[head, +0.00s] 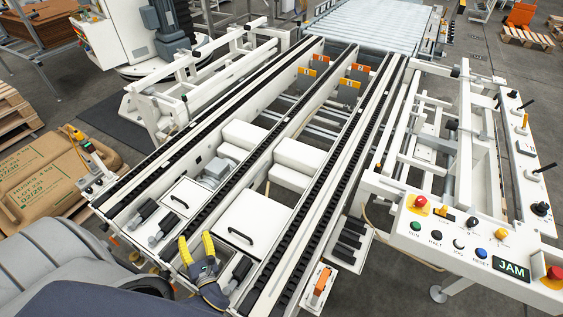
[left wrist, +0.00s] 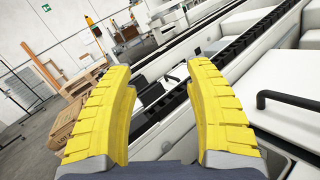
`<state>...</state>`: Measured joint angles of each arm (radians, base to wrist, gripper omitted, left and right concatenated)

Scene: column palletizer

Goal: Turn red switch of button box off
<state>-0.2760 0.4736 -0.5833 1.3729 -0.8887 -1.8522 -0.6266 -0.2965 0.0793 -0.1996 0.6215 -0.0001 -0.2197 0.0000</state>
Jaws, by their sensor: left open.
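The white button box (head: 465,236) is at the right of the head view. It bears a red mushroom button (head: 420,201) on a yellow base, a second red button (head: 554,273) at its right end, and green, black, white and blue buttons between. I cannot tell which red one is the switch, nor its on or off state. My left gripper (head: 197,248) has yellow fingers and is open and empty, at the lower left over the conveyor's near end, far from the box. Its spread fingers (left wrist: 158,82) fill the left wrist view. My right gripper is not in view.
Conveyor rails (head: 335,140) run through the middle. A white cover with a black handle (head: 240,236) lies between them. An orange-handled unit (head: 321,282) is at the front. A JAM display (head: 511,269) is on the box.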

